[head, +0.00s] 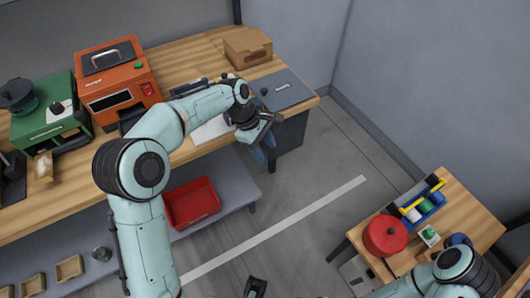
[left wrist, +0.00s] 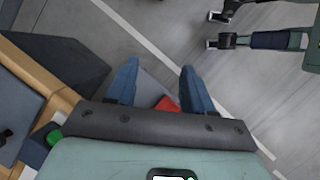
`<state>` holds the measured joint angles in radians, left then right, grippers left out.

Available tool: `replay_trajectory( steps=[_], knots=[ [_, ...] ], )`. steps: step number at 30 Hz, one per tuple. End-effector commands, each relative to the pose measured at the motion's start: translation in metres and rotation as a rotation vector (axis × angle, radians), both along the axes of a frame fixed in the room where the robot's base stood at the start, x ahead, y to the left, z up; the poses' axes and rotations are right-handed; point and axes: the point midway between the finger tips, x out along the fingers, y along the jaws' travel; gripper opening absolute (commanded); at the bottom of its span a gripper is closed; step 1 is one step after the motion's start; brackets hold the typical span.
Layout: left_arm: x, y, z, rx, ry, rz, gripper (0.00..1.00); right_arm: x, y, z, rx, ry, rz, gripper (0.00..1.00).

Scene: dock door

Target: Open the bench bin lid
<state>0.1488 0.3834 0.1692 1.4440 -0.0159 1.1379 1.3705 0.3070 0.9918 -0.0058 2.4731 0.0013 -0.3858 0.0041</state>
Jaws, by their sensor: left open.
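The bench bin lid (head: 284,90) is a flat blue-grey panel at the right end of the bench. It lies flat, looks shut and has a small light handle mark and a dark knob beside it. The dark bin body (head: 289,134) hangs below it at the bench front. My left gripper (head: 268,155) is in front of the bench edge, left of the bin and apart from the lid, with fingers pointing down. In the left wrist view its blue fingers (left wrist: 158,88) are spread and empty. What seems to be my right gripper shows at the bottom edge (head: 256,288); its jaws are unclear.
An orange machine (head: 112,80), a green machine (head: 48,122) and a cardboard box (head: 248,47) stand on the bench. A red tray (head: 192,203) sits on the lower shelf. A side table (head: 470,212) holds a red pot (head: 385,236). Floor between is clear.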

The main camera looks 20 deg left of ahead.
Motion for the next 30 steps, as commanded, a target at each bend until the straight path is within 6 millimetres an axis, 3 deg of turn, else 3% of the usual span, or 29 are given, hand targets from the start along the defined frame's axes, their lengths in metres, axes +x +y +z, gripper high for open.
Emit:
replay_trajectory(
  steps=[22,26,30],
  knots=[
    [-0.001,-0.002,-0.013,0.000,-0.005,-0.022,0.52,0.000,0.000,0.001,0.000,0.000,0.000,0.00],
    [-0.008,-0.008,-0.058,0.001,-0.017,-0.097,0.52,0.002,0.000,0.005,-0.001,-0.002,-0.001,0.00],
    [-0.040,-0.022,-0.148,0.002,-0.061,-0.271,0.52,0.005,0.000,0.012,0.000,-0.006,0.000,0.00]
  ],
)
